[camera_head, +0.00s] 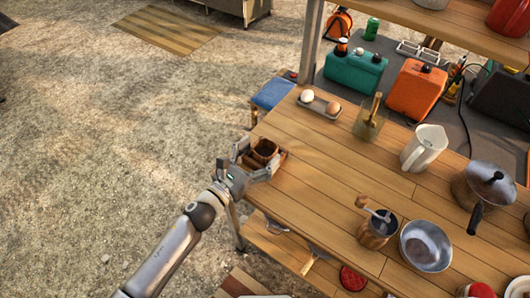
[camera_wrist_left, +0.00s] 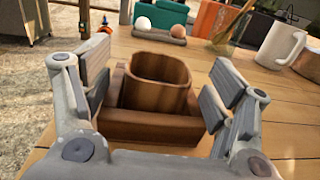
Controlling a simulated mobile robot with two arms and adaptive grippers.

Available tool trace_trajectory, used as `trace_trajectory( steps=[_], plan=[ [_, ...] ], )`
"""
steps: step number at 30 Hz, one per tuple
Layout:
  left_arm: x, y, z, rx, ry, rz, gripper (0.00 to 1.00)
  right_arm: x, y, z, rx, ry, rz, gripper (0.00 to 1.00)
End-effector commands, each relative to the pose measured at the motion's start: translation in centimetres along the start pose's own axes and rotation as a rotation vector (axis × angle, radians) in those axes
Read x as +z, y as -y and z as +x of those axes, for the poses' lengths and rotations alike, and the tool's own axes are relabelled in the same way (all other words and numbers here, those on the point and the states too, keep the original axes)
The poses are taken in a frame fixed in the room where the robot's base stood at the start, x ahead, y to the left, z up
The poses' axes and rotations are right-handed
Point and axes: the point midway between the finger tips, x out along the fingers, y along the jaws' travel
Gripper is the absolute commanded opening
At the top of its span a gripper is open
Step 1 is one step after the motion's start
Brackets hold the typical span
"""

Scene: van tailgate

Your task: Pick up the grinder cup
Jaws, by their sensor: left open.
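A brown wooden cup (camera_head: 264,149), which looks like the grinder cup, stands upright at the left edge of the wooden table. In the left wrist view the cup (camera_wrist_left: 156,82) is open-topped and appears empty. A low wooden holder (camera_wrist_left: 150,127) is around or in front of its base; I cannot tell which. My left gripper (camera_head: 261,158) is open, with one finger on each side of the cup. In the left wrist view its fingers (camera_wrist_left: 158,92) show gaps to the cup. My right gripper is not in view.
A crank-handled grinder (camera_head: 376,232) and a metal bowl (camera_head: 425,246) stand towards the table's front. A white pitcher (camera_head: 425,148), a lidded pot (camera_head: 484,186) and a tray with two eggs (camera_head: 319,104) are farther off. The table's middle (camera_head: 335,165) is clear.

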Motion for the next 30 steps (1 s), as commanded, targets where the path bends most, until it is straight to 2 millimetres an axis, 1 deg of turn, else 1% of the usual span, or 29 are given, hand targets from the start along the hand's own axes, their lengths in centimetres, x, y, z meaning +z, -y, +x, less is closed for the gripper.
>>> trace_trajectory(
  steps=[1,3,6,9,14,26,30],
  plan=[
    [0.2,0.0,0.8,0.0,0.002,-0.001,0.79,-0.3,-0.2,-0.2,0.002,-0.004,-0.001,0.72],
    [0.1,0.0,1.7,0.0,0.001,0.0,0.79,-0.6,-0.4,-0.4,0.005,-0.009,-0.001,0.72],
    [0.1,0.0,2.4,0.0,0.001,-0.001,0.79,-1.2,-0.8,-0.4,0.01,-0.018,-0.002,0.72],
    [0.0,0.0,2.6,0.0,0.0,-0.001,0.79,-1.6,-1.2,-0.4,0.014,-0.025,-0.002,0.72],
    [0.0,0.0,2.5,0.0,0.0,-0.001,0.79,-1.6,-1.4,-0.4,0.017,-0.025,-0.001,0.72],
    [0.0,0.0,2.5,0.0,0.0,-0.001,0.29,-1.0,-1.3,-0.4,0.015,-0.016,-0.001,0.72],
    [0.0,0.0,2.5,0.0,0.001,-0.001,0.28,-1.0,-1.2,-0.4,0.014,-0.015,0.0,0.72]
  ],
)
